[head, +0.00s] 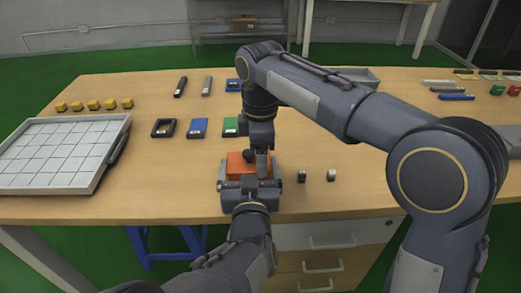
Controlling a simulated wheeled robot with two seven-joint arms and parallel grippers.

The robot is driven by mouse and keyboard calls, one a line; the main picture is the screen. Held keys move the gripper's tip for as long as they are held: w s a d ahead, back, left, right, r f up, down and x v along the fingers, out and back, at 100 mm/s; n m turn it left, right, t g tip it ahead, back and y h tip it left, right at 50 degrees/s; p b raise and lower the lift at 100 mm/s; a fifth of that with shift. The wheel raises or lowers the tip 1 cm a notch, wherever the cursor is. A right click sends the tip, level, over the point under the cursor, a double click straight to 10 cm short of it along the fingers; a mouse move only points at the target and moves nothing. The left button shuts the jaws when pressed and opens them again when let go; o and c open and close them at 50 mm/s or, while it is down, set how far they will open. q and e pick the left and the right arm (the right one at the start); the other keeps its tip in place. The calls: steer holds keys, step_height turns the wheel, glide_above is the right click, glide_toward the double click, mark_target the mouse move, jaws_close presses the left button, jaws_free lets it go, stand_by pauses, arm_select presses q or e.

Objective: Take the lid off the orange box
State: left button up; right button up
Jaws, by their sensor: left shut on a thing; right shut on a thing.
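The orange box (238,163) sits near the front edge of the table, partly hidden by my grippers. My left gripper (249,178) comes from the front, low at the table, with its fingers on either side of the box, shut on it. My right gripper (257,157) reaches down from above at the box's top and is shut on the lid. The seam between lid and box is hidden, so I cannot tell whether they are apart.
A white gridded tray (14,185) fills the table's left side, with several yellow blocks (92,104) behind it. Black, blue and green parts (197,128) lie behind the box. Two small cubes (302,176) stand just right of it. A grey tray (364,74) is at the back.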

steer(key=shift+r, duration=0.15)
arm_select(q)
steer(key=shift+f, duration=0.2)
arm_select(e)
steer(key=shift+r, duration=0.8)
arm_select(q)
steer(key=shift+s, duration=0.1)
arm_select(e)
steer(key=shift+r, duration=0.25)
jaws_close()
steer(key=shift+f, duration=0.1)
arm_select(q)
steer(key=shift+r, duration=0.15)
arm_select(e)
steer(key=shift+r, duration=0.2)
steer(key=shift+r, duration=0.85)
